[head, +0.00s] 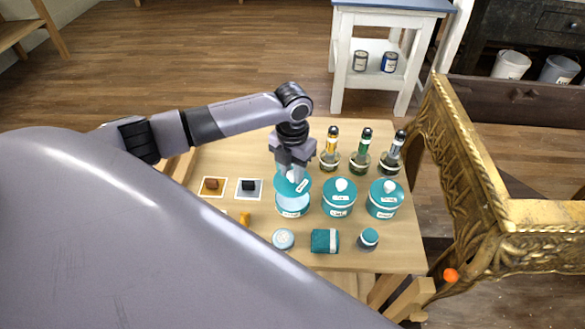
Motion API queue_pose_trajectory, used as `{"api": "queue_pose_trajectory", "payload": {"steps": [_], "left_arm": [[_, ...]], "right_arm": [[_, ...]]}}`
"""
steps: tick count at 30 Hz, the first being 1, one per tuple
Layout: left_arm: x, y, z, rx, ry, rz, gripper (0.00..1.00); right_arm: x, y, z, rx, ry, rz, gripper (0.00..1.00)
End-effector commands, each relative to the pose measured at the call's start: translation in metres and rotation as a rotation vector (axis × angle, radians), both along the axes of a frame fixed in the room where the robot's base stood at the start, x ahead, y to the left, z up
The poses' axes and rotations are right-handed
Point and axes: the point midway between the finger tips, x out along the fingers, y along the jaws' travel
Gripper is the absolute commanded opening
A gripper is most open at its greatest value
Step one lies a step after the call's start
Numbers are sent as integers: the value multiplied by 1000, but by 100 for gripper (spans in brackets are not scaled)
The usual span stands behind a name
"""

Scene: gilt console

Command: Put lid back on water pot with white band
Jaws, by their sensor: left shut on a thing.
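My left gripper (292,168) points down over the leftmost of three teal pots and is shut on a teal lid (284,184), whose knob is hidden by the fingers. The lid carries a small white label. Directly below is the water pot (293,211), teal with a broad pale white band and a label near its base. The lid is over the pot's top; I cannot tell whether it touches the rim. My right gripper is not in view.
Two lidded teal pots, the middle one (339,200) and the right one (384,201), stand close by. Several bottles (359,160) stand behind. A round tin (283,239), teal bundle (325,241) and small jar (368,239) sit in front. A gilt console (540,213) stands right.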

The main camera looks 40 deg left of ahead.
Motion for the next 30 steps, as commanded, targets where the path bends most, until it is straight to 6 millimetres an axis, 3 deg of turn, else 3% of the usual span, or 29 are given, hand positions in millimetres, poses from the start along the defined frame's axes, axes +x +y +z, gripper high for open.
{"api": "queue_pose_trajectory", "payload": {"steps": [13,21,30], "left_arm": [[0,0,-40,1,-1,2,0],[0,0,-57,0,0,3,0],[0,0,-59,0,0,2,0]], "right_arm": [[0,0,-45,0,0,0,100],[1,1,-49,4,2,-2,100],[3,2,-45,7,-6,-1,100]]}}
